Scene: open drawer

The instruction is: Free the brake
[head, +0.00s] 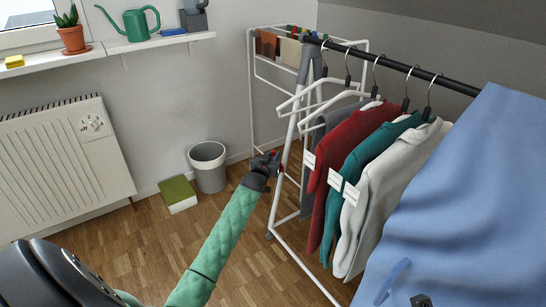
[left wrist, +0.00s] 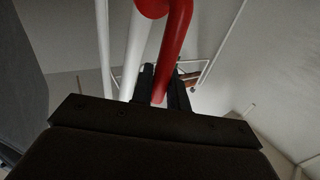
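The brake shows as a red lever (left wrist: 178,40) in the left wrist view, bent, joined to a red round part beside a white tube of the rack. Its lower end lies between the two dark fingers of my left gripper (left wrist: 162,88), which look shut on it. In the head view my left gripper (head: 266,163) is at the near upright of the white clothes rack (head: 281,190), with small red parts at its fingers. The gripper hides most of the brake there.
Several garments, including a red sweater (head: 350,135), hang just right of my gripper. Blue cloth (head: 470,210) fills the right side. The floor left of my arm is free.

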